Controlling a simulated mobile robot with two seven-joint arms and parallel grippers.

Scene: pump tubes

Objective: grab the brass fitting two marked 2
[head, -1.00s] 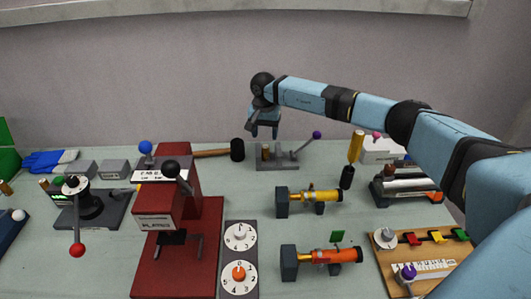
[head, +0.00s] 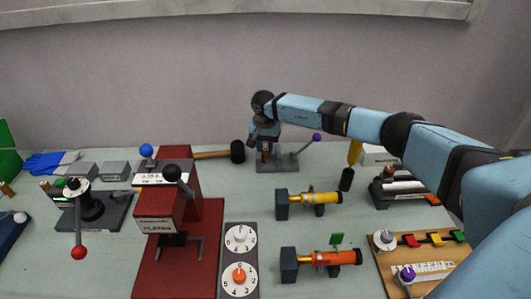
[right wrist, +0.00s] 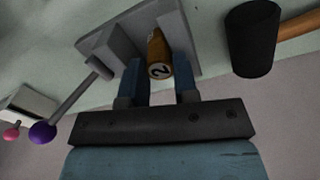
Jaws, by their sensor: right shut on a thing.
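The brass fitting marked 2 (right wrist: 158,58) stands in a grey lever fixture (right wrist: 190,22) in the right wrist view, its "2" end facing the camera. In the head view the fitting (head: 265,153) is mostly hidden behind my fingers, at the left of the fixture (head: 280,166). My right gripper (head: 264,146) points down from above and is shut on the fitting, one finger on each side; its fingers (right wrist: 160,75) also show in the right wrist view. My left gripper is in neither view.
The fixture's lever with a purple knob (head: 317,138) rises to the right. A black-headed mallet (head: 237,151) lies close on the left. Yellow (head: 322,197) and orange (head: 335,257) cylinder units stand in front. A red press (head: 180,240) is at the left.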

